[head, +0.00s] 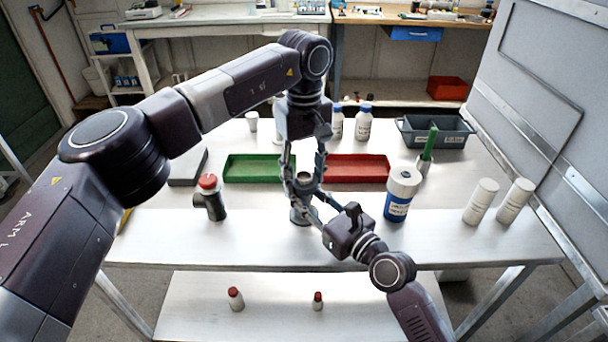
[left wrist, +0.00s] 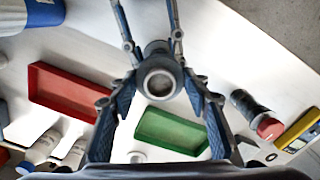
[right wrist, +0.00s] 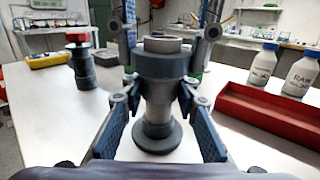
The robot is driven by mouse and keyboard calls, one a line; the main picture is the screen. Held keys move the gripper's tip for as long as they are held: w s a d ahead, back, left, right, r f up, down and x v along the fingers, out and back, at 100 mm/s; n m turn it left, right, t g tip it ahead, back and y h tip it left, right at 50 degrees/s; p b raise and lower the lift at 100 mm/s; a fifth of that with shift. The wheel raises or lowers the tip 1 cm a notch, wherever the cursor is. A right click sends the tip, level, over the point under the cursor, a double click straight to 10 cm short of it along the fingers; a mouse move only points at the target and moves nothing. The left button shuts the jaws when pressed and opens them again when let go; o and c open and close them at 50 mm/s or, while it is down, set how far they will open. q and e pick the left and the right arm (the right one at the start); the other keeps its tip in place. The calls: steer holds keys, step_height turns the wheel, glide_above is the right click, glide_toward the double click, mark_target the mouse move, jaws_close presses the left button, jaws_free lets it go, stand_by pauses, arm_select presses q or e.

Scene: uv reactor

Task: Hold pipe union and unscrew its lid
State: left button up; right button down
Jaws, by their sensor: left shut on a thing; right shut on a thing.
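The grey pipe union (head: 299,215) stands upright near the middle of the table. In the right wrist view its round flanged foot (right wrist: 157,136) is on the table and its wide dark collar (right wrist: 160,65) is at the top. My left gripper (head: 304,182) reaches down from above and is shut on the upper part, around the lid. The open round top (left wrist: 159,82) shows between its fingers in the left wrist view. My right gripper (head: 308,200) comes in from the front right and is shut on the body lower down. The fingers partly hide the union in the head view.
A dark fitting with a red cap (head: 208,182) stands to the left. A green tray (head: 240,178) and a red tray (head: 370,178) lie behind the union. A white-and-blue container (head: 400,195) stands to the right, with two white cylinders (head: 481,200) further right.

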arm_select(q)
steer(key=n, duration=2.1)
steer(key=shift+r, duration=0.1)
steer(key=n, duration=1.3)
steer(key=shift+n, duration=0.3)
steer(key=n, duration=0.6)
steer(key=shift+n, duration=0.3)
steer(key=n, duration=0.6)
steer(key=shift+w+r, duration=0.1)
steer(key=n, duration=0.6)
